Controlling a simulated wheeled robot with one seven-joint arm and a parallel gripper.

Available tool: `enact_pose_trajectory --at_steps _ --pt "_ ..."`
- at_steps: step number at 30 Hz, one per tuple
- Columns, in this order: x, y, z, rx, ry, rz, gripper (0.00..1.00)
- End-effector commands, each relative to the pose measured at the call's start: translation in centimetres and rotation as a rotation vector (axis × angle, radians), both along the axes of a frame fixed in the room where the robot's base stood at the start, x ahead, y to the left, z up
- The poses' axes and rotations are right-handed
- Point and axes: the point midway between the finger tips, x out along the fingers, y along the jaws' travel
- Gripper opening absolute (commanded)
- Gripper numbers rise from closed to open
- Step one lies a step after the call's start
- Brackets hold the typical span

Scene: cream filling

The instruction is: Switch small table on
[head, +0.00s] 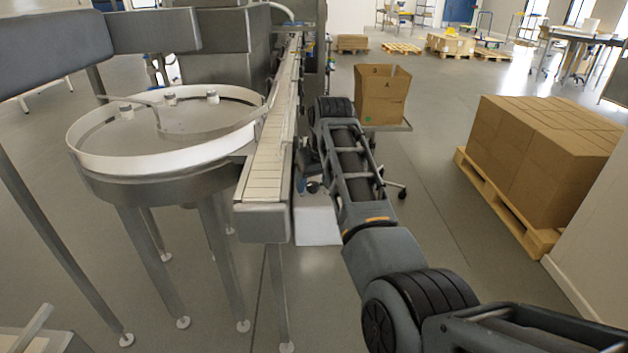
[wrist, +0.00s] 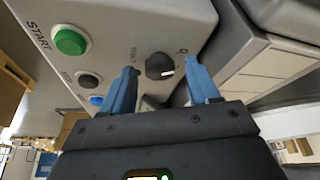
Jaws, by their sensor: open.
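In the wrist view a light grey control box fills the top, with a green button (wrist: 70,41) beside the word START, a dark button (wrist: 88,80) beside STOP, and a black rotary knob (wrist: 159,66) with a white mark. A blue button (wrist: 96,100) shows partly at the lower edge. My gripper (wrist: 163,78) is open, its two blue fingers on either side of the knob and apart from each other. Whether a finger touches the knob I cannot tell. In the head view the round table (head: 160,158) stands at the left; my arm hides the control box and gripper.
A narrow conveyor (head: 266,160) runs beside the round table, left of my arm. An open cardboard box (head: 382,95) stands beyond the arm. A pallet (head: 505,205) of stacked cartons (head: 540,150) is at the right. Grey floor lies clear between arm and pallet.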

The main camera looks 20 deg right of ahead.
Motion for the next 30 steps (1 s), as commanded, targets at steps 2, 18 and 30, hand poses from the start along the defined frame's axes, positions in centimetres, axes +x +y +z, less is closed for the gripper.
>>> enact_pose_trajectory --at_steps 2,18,30 --pt "-0.01 0.00 0.01 0.000 0.000 0.000 0.55" --pt "-0.03 0.01 0.00 0.000 0.001 0.000 0.05" --pt "-0.05 0.10 0.15 -0.001 0.003 -0.093 0.05"
